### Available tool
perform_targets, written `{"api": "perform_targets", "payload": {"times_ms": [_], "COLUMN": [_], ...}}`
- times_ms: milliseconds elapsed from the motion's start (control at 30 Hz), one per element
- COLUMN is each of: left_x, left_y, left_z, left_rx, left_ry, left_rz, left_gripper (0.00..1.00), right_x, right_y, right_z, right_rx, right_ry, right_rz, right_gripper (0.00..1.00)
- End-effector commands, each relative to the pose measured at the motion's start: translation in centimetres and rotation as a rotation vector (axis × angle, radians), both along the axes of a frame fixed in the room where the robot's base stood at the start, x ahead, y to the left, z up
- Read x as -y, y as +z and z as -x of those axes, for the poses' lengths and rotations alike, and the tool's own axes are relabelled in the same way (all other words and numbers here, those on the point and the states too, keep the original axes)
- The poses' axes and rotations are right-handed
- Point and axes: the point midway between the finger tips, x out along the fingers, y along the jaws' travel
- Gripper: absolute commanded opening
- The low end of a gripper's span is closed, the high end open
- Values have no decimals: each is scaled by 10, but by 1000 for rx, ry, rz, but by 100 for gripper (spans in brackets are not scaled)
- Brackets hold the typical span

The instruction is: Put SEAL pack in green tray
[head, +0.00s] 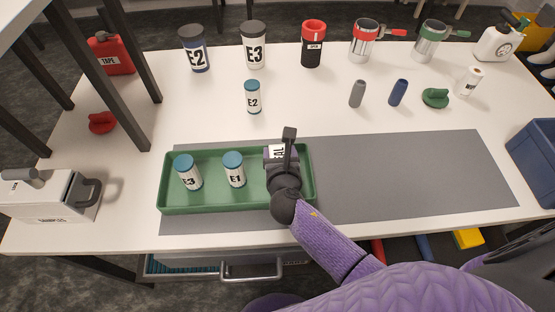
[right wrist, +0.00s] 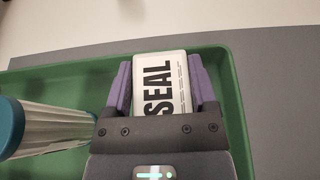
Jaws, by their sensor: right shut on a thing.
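The SEAL pack (right wrist: 165,80) is a small white pack with black lettering, held between the purple finger pads of my right gripper (right wrist: 162,85) in the right wrist view. In the head view the SEAL pack (head: 275,153) shows partly behind my right gripper (head: 284,150), over the right end of the green tray (head: 207,207). The gripper is shut on the pack. I cannot tell whether the pack touches the tray floor (right wrist: 228,112). My left gripper is not in view.
Inside the tray stand vials E3 (head: 188,172) and E1 (head: 234,169), left of my gripper. The E2 vial (head: 253,97) stands behind the tray. Bare grey mat (head: 410,175) lies to the right. A white box (head: 48,196) stands at the left, a blue bin (head: 535,160) at the right edge.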

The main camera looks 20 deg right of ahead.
Motion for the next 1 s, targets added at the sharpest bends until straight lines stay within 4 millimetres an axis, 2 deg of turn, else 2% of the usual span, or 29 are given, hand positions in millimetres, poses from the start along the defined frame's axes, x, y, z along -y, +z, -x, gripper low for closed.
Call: {"api": "perform_targets", "payload": {"times_ms": [33,200,333,367,467,767,867,1000], "left_x": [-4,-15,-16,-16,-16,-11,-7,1], "left_y": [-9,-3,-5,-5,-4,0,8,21], "left_z": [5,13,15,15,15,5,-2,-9], "left_rx": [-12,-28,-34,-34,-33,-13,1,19], "left_ry": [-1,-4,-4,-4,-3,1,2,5], "left_rz": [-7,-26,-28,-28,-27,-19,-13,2], "left_gripper": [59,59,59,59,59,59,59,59], "right_x": [0,0,0,0,0,-1,-5,-13], "right_y": [-11,-5,-9,-8,-7,-2,5,19], "right_z": [0,0,0,0,0,2,16,45], "right_rx": [-2,0,0,-1,0,0,0,-1], "right_ry": [0,0,0,0,0,0,1,1], "right_rz": [-1,-1,-1,-1,-1,-1,0,-1], "right_gripper": [11,11,11,79,100,100,100,100]}}
